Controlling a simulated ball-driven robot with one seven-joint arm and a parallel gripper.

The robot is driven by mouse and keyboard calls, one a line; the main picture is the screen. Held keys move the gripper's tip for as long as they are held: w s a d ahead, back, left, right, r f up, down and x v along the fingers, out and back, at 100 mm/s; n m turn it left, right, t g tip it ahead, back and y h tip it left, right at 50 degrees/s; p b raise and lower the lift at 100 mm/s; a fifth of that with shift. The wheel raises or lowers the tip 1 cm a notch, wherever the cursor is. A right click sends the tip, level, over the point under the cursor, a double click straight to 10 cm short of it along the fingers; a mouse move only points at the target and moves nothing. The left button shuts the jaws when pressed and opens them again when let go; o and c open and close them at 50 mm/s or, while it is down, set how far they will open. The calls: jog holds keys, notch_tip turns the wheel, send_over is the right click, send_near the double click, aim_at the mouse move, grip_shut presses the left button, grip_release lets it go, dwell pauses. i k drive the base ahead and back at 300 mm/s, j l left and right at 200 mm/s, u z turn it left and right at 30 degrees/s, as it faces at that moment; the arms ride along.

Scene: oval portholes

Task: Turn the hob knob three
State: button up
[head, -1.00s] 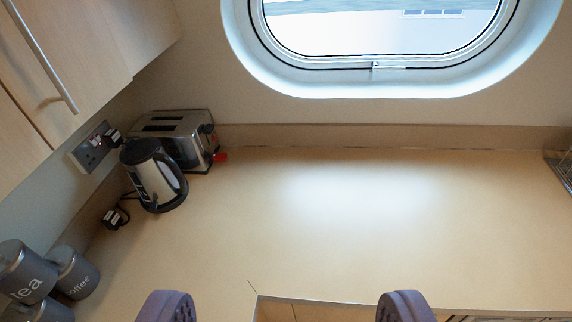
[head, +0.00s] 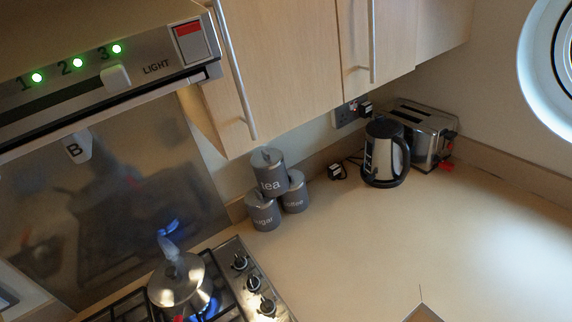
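The hob (head: 225,262) is at the bottom left, cut off by the lower edge. Three dark knobs stand in a row along its right side: a far knob (head: 239,261), a middle knob (head: 253,282) and a near knob (head: 267,305). I cannot read any numbers by them, and any knobs below the edge are hidden. A steel kettle (head: 178,285) sits on a burner with a blue flame (head: 208,308). My gripper is not in view.
The cooker hood (head: 150,75) above has green lights marked 1, 2, 3 and a light switch. An electric kettle (head: 384,155) and toaster (head: 425,130) stand in the corner. The worktop (head: 450,235) at right is clear.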

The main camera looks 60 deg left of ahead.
aim_at(252, 281)
jog(key=l+u, duration=0.15)
jog(key=u, duration=0.3)
jog(key=l+u, duration=0.15)
jog(key=u, duration=0.3)
jog(key=k+l+u, duration=0.1)
jog(key=u, duration=0.4)
jog(key=l+u, duration=0.1)
jog(key=u, duration=0.35)
jog(key=k, duration=0.05)
